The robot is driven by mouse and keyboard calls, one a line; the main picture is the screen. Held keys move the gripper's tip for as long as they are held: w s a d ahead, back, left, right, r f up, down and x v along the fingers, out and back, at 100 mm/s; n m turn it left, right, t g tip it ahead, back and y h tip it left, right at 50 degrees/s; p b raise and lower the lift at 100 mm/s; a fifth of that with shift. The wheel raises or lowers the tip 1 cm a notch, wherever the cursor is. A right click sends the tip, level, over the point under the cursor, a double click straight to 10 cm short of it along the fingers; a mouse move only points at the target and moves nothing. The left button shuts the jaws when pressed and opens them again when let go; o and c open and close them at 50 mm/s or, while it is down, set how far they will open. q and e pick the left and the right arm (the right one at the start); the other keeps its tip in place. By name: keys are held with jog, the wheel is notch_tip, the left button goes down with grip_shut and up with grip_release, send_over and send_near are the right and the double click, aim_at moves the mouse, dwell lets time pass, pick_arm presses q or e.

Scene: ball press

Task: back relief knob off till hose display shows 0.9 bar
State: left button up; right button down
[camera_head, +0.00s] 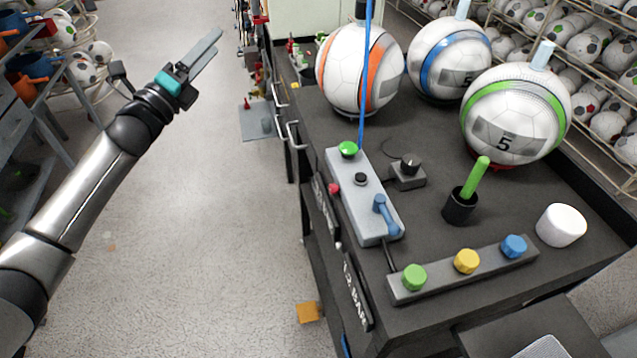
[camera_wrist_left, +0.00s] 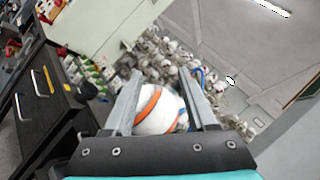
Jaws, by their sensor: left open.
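A bar with a green knob (camera_head: 414,277), a yellow knob (camera_head: 467,261) and a blue knob (camera_head: 514,246) lies near the front of the dark bench. A small box with a black knob (camera_head: 410,164) sits farther back. I cannot tell which is the relief knob. A display (camera_head: 357,297) on the bench's left side seems to read 1.2 BAR; a second display (camera_head: 326,208) is unreadable. My left gripper (camera_head: 212,48) is open and empty, raised over the floor left of the bench. In the left wrist view, an orange-striped ball (camera_wrist_left: 158,108) shows beyond its fingers. My right gripper is not in view.
A grey control box (camera_head: 366,205) with a green button and blue lever stands on the bench (camera_head: 330,135). A blue hose (camera_head: 365,80) runs upright beside the orange-striped ball. Two more balls, a black cup (camera_head: 460,206) and a white cylinder (camera_head: 561,225) stand right. The aisle is clear.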

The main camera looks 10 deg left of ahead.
pick_arm(q)
jog(key=s+d+f+m+g+h, duration=0.4)
jog(key=s+d+m+g+h, duration=0.25)
jog(key=m, duration=0.55)
jog(key=m+g+y+p, duration=0.2)
jog(key=m+g, duration=0.6)
send_near(330, 189)
jog(key=p+x, duration=0.2)
jog(key=x, duration=0.5)
jog(key=shift+d+f, duration=0.15)
jog(key=shift+d, duration=0.05)
jog(key=shift+w, duration=0.1)
jog(key=shift+c, duration=0.4)
jog(key=shift+h, duration=0.25)
grip_shut()
